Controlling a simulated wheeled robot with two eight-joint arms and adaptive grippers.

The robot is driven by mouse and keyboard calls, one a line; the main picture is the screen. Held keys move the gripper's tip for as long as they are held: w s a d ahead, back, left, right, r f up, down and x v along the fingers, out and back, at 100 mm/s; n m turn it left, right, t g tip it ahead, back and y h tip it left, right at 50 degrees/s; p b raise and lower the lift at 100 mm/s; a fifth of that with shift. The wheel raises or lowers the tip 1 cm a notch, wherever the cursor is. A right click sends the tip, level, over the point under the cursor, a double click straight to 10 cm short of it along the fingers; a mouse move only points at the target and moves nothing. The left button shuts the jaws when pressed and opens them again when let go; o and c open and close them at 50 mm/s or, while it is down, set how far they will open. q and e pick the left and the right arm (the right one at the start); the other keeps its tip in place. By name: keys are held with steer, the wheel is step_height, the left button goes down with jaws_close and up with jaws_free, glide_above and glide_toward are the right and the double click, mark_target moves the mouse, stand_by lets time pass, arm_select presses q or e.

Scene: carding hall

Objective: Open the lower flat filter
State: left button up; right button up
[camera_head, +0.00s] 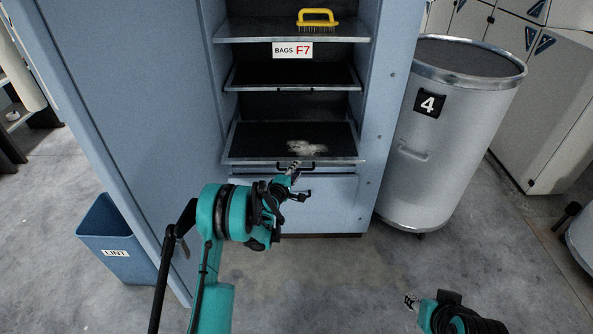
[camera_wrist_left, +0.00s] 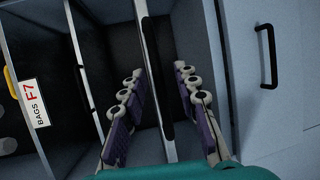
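The lower flat filter (camera_head: 262,140) is a dark panel in a grey metal frame, low in the blue cabinet, with pale lint (camera_head: 308,147) on it. A black handle (camera_head: 285,164) is on its front edge, partly hidden by my left gripper (camera_head: 301,180). In the left wrist view, my left gripper (camera_wrist_left: 157,76) is open. Its two fingers stand apart on either side of the filter's front edge and dark handle, and I cannot tell whether they touch it. My right gripper (camera_head: 411,302) is at the bottom right, away from the cabinet, too small to judge.
Another dark filter (camera_head: 290,76) sits above. A shelf over it holds a yellow brush (camera_head: 318,18). Below is a panel with a black handle (camera_wrist_left: 267,56). A grey drum (camera_head: 450,130) marked 4 stands right; a blue lint bin (camera_head: 115,235) stands left. The floor in front is clear.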

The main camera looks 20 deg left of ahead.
arm_select(q)
steer(key=v, duration=1.1)
steer(key=shift+s+d, duration=0.1)
steer(key=s+d+r+m+g+h, duration=0.1)
steer(key=s+d+r+m+g, duration=0.4)
steer(key=s+d+r+m, duration=0.6)
steer(key=s+a+m+g+y, duration=0.1)
steer(key=s+m+g, duration=0.1)
steer(key=s, duration=1)
steer(key=s+a+m+g+y, duration=0.1)
steer(key=s+m, duration=0.3)
steer(key=s, duration=0.9)
steer(key=shift+a+m+g+y, duration=0.3)
steer(key=shift+a+g+y, duration=0.15)
steer(key=shift+a, duration=0.3)
